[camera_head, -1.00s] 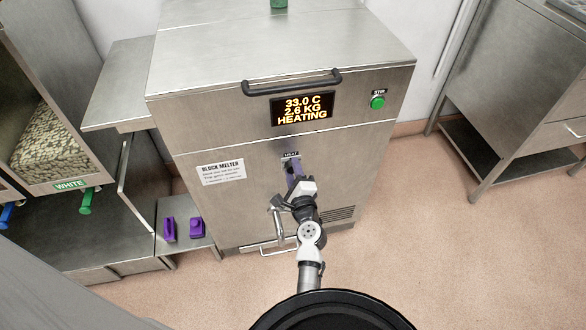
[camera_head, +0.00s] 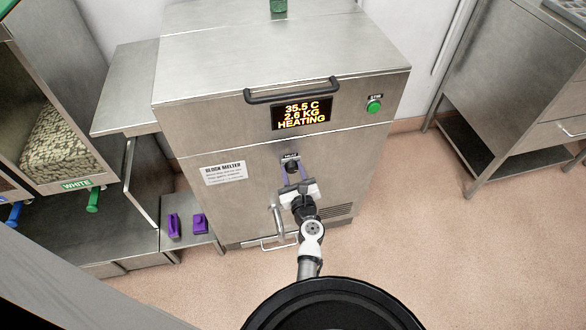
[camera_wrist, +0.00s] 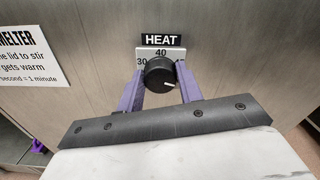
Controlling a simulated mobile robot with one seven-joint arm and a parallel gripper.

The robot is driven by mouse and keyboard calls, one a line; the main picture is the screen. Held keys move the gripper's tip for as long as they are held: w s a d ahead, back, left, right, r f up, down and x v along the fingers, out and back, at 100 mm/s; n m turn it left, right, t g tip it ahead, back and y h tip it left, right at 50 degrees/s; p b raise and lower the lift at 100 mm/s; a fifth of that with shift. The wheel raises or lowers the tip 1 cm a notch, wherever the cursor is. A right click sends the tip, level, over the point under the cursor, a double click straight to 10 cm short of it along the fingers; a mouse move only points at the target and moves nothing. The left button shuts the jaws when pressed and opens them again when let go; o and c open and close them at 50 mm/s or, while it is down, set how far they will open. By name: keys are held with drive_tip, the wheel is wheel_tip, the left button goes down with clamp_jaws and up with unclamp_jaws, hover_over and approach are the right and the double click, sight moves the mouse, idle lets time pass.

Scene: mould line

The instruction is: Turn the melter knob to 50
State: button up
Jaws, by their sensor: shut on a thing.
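The melter knob (camera_wrist: 160,72) is round and black with a short white pointer mark. It sits under a HEAT label (camera_wrist: 161,40) on a white scale plate. In the wrist view, 40 shows above the knob, 30 at the upper left and a partly hidden number at the right. The pointer mark lies toward the right, slightly down. My gripper (camera_wrist: 159,82) has its two purple fingers on either side of the knob and is shut on it. In the head view, the knob (camera_head: 290,166) shows just above my gripper (camera_head: 292,176) on the melter's front.
The steel block melter (camera_head: 225,140) has a display (camera_head: 302,113) reading 35.5 C, 2.6 KG, HEATING. A green button (camera_head: 374,107) is at its upper right. A lid handle (camera_head: 292,90) and a lower pipe (camera_head: 277,215) stick out. Purple objects (camera_head: 173,225) lie on a low shelf.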

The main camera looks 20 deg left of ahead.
drive_tip(key=shift+w+r+m+p, duration=0.1)
drive_tip(key=shift+m+p, duration=0.45)
drive_tip(key=shift+m, duration=1.05)
drive_tip(key=o, duration=1)
drive_tip(key=shift+d, duration=0.1)
